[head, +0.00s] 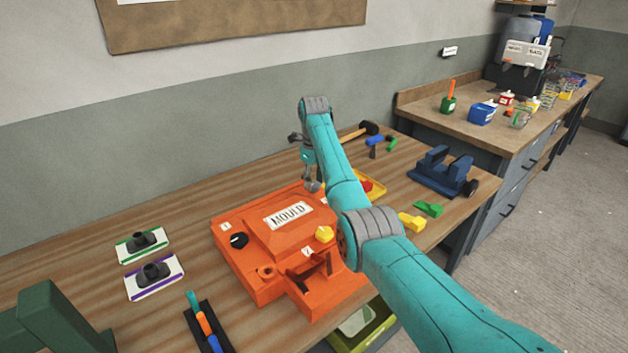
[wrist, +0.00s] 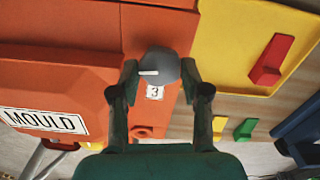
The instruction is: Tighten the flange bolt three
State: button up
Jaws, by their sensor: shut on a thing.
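The orange mould (head: 262,226) lies on the wooden bench with a white MOULD label, which also shows in the wrist view (wrist: 44,121). Flange bolt three (wrist: 160,66) is a grey round head with a white line on it, beside a small tag marked 3 (wrist: 154,92) on the orange flange. The line points roughly left in the wrist view. My gripper (wrist: 159,76) is shut on this bolt head, one finger on each side. In the head view my gripper (head: 312,184) is at the mould's far right part, and the bolt cannot be made out there.
A black knob (head: 239,240) and a yellow knob (head: 324,234) stand on the mould. A yellow tray (wrist: 212,68) with a red block (wrist: 271,60) lies close to its right. A blue vice (head: 440,173) and a hammer (head: 368,128) are farther off. Two dark-handled pads lie at left.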

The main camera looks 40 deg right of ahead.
dwell(0.3)
jog(key=o, duration=1.1)
